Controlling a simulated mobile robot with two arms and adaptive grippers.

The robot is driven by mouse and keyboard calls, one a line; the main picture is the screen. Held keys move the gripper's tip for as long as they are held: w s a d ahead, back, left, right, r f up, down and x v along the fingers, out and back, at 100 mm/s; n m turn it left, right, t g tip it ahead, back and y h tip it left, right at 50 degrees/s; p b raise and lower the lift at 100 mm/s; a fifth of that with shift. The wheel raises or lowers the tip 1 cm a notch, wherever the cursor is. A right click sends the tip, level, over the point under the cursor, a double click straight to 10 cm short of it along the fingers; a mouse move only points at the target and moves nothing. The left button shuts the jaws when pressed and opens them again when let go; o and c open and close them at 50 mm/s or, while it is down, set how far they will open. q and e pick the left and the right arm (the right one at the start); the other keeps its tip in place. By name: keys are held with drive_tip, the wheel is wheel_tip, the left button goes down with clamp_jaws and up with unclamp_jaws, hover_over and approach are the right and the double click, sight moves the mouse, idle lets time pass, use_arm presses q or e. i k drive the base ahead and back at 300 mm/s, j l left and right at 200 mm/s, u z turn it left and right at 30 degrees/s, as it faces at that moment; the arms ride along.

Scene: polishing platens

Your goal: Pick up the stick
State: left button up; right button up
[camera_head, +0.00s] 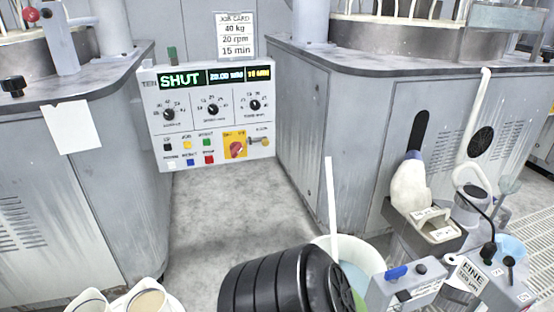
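A thin white stick (332,200) stands nearly upright, leaning slightly to the left, in the lower middle of the head view. Its lower end goes down at a white bucket (372,252) holding a pale bluish content. The stick's foot is hidden, so I cannot tell what it rests on.
A grey switch box (405,287), a box labelled FINE (485,280) and a white bottle (410,187) crowd the right. A control panel (207,115) reads SHUT. The floor (235,215) between the grey machines is clear.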

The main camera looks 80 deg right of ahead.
sight(329, 168)
drive_tip(key=z, duration=3.15)
